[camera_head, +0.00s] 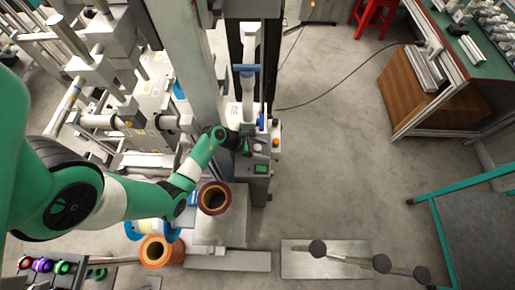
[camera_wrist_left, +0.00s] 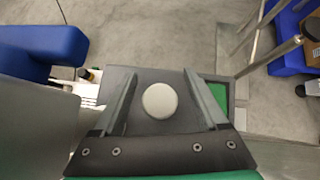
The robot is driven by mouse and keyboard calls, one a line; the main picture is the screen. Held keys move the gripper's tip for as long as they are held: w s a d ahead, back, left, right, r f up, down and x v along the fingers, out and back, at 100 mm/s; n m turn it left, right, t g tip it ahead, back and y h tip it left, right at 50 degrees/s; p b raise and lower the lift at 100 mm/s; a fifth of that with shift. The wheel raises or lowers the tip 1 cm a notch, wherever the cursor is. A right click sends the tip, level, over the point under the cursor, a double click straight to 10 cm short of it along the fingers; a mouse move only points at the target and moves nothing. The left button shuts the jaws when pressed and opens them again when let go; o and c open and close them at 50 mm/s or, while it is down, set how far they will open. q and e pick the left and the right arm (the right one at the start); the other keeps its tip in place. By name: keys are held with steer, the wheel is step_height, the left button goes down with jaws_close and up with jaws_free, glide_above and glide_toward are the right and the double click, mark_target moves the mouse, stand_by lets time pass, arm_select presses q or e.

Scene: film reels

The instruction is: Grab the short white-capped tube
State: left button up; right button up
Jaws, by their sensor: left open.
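The white cap (camera_wrist_left: 160,100) of the short tube shows as a pale round disc in the left wrist view, seen from its end. The tube's body below the cap is hidden. My left gripper (camera_wrist_left: 160,74) is open, with one finger on each side of the cap and visible gaps between. In the head view my left gripper (camera_head: 243,146) is small and dark, beside the grey machine housing; I cannot make out the tube there. My right gripper is in neither view.
A grey control box with a green screen (camera_head: 261,169) stands close to the gripper. A dark red reel (camera_head: 214,197) and an orange reel (camera_head: 155,251) lie below the arm. A blue block (camera_wrist_left: 45,48) is at the left in the wrist view. The floor (camera_head: 335,165) to the right is open.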

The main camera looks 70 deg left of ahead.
arm_select(q)
steer(key=shift+w, duration=0.1)
steer(key=shift+c, duration=0.3)
jaws_close()
steer(key=r+p, duration=0.2)
steer(key=r, duration=0.1)
steer(key=r+p, duration=0.1)
steer(key=p, duration=0.1)
steer(key=shift+s+d+r, duration=0.1)
steer(key=shift+s+r, duration=0.15)
steer(key=s+d+r+p, duration=0.2)
steer(key=s+r+p, duration=0.1)
steer(key=s, duration=0.3)
steer(key=s+d+r+p, duration=0.3)
steer(key=s+r, duration=0.2)
steer(key=s, duration=0.1)
steer(key=shift+s+d+r, duration=0.15)
steer(key=shift+d+r, duration=0.05)
steer(key=shift+d, duration=0.05)
